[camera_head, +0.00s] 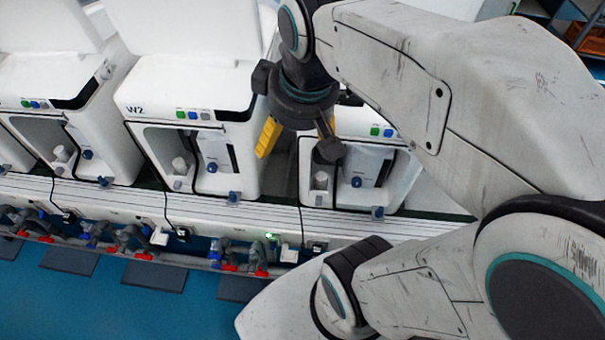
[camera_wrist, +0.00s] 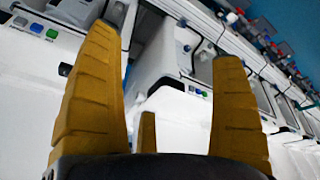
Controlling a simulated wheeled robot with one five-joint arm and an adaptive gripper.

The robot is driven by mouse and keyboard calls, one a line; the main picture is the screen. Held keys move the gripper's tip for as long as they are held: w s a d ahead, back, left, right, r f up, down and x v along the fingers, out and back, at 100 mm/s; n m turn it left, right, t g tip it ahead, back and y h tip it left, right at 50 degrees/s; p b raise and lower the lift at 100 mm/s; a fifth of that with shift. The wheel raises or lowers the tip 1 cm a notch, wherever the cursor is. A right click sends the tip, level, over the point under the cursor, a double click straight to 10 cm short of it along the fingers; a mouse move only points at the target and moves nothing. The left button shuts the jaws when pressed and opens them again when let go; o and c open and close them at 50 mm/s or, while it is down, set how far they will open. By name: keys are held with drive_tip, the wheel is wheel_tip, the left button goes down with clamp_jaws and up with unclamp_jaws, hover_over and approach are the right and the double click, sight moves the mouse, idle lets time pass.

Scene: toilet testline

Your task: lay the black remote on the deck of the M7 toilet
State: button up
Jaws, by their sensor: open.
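My gripper (camera_head: 297,142) hangs over the gap between the toilet marked W2 (camera_head: 150,85) and the toilet to its right (camera_head: 400,180). Its yellow fingers are spread, with nothing seen between them; the wrist view also shows the open gripper (camera_wrist: 167,50). I cannot make out a separate black remote in either view. Dark patches on the toilets' front edges look like built-in panels. No M7 mark is readable. My arm hides much of the right toilet's top, and the wrist view shows white toilet tops beyond the fingers.
Several white toilets stand in a row on a pale rail (camera_head: 200,212). Pipes with red fittings (camera_head: 225,267) run along its front above the blue floor (camera_head: 110,315). An orange crate (camera_head: 592,40) sits on shelving at the upper right.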

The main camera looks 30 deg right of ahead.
drive_tip(key=s+f+m, duration=0.2)
drive_tip(key=s+f, duration=0.2)
drive_tip(key=s, duration=0.1)
drive_tip(key=shift+s+f+t+y, duration=0.2)
drive_tip(key=shift+s+t+y, duration=0.1)
drive_tip(key=shift+s+t, duration=0.1)
